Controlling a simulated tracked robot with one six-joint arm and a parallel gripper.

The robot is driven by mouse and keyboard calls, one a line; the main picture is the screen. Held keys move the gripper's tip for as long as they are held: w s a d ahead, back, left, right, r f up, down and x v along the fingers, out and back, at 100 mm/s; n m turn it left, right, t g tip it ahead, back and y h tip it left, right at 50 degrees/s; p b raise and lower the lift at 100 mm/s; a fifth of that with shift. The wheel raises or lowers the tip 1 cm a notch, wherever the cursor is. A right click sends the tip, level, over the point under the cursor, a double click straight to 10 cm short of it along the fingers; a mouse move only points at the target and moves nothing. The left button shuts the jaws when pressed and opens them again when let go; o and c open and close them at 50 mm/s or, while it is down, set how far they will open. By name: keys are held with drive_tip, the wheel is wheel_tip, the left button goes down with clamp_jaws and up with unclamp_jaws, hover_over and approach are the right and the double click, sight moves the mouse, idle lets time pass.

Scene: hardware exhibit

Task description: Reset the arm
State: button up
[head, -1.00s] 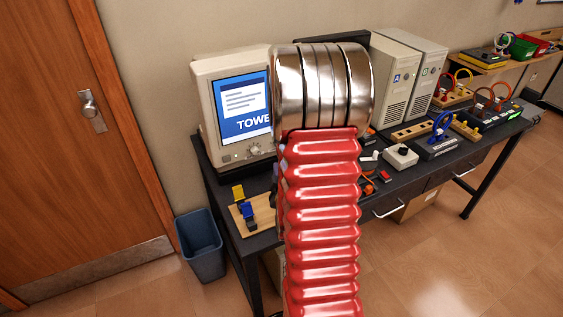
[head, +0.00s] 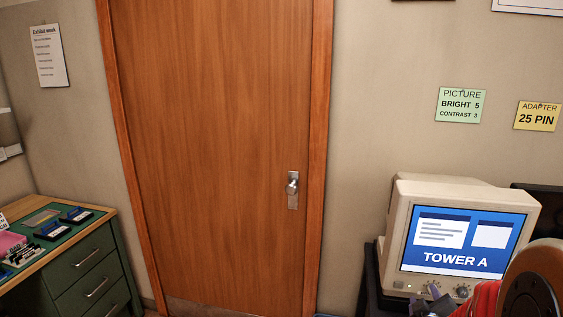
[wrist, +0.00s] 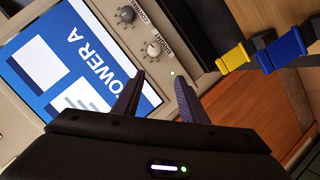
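My gripper (wrist: 158,98) shows in the wrist view with its two dark fingers apart and nothing between them. It is in front of the beige monitor (wrist: 175,65), near its two knobs marked CONTRAST and BRIGHT. In the head view the monitor (head: 397,225) stands at the lower right with TOWER A on its blue screen. A red, ribbed part of my arm (head: 480,300) and a round joint show at the bottom right corner there. Dark finger shapes (head: 433,300) show in front of the monitor's knobs.
A yellow connector (wrist: 235,58) and a blue connector (wrist: 282,50) lie beside the monitor in the wrist view. A closed wooden door (head: 220,150) fills the middle of the head view. A green drawer desk (head: 85,265) with small parts stands at left. A green note (head: 460,105) and a yellow note (head: 537,116) hang on the wall.

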drive_tip(key=s+a+r+m+g+y, duration=0.1)
drive_tip(key=s+a+r+y, duration=0.15)
drive_tip(key=a, duration=0.55)
drive_tip(key=s+a+r+m+g+y, duration=0.1)
drive_tip(key=s+a+r+g+y, duration=0.1)
drive_tip(key=a+r, duration=0.35)
drive_tip(key=s+a+r+m+g+y, duration=0.1)
drive_tip(key=s+a+m+g+y, duration=0.1)
drive_tip(key=s+a, duration=1)
drive_tip(key=s+g, duration=0.1)
drive_tip(key=s, duration=0.2)
drive_tip(key=shift+s+r, duration=0.25)
drive_tip(key=shift+r, duration=0.15)
idle(3.0)
